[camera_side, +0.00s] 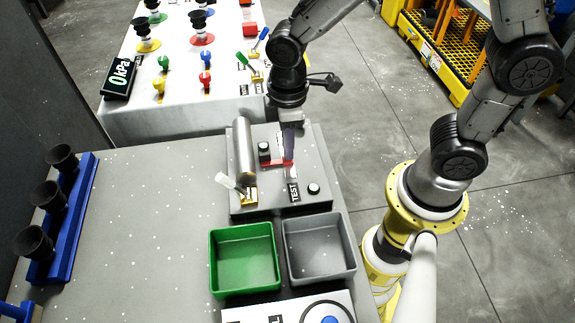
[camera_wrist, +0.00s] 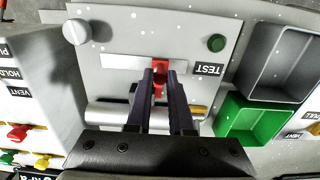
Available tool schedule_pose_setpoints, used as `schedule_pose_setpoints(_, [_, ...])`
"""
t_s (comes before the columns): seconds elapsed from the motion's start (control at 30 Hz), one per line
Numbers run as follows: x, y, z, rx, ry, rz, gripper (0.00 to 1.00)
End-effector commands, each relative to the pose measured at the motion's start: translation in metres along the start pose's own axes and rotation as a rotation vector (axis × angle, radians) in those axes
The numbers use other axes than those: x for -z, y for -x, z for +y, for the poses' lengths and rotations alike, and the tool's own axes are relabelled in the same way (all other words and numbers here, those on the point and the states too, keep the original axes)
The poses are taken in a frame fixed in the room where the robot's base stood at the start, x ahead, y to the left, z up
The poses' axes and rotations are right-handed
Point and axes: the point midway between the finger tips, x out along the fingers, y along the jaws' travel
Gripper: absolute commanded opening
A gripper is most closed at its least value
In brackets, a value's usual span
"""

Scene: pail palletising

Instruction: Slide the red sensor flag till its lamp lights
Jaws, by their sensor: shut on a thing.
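The red sensor flag (camera_wrist: 160,66) stands at a pale slot (camera_wrist: 120,62) in the grey test panel. In the side view its red part (camera_side: 275,163) shows beside my gripper (camera_side: 288,157). In the wrist view the two dark fingers of my gripper (camera_wrist: 160,78) are shut on the flag, one on each side. The fingers hide its lower part. A round dark green cap (camera_wrist: 216,43) sits near the TEST label (camera_wrist: 208,69); it looks dark, and I take it for the lamp. It also shows in the side view (camera_side: 313,188).
A green bin (camera_side: 243,285) and a grey bin (camera_side: 320,273) sit in front. A white valve panel (camera_side: 180,118) stands behind. The bench's left part is clear beside a blue rack (camera_side: 75,215).

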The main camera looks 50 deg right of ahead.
Motion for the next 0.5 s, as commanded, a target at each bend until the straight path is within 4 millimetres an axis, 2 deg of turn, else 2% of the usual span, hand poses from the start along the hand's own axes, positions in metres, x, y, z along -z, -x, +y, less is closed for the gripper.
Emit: schedule_pose_setpoints(0.5, [0.0026,0.0020,0.0068,-0.004,-0.001,0.009,0.00])
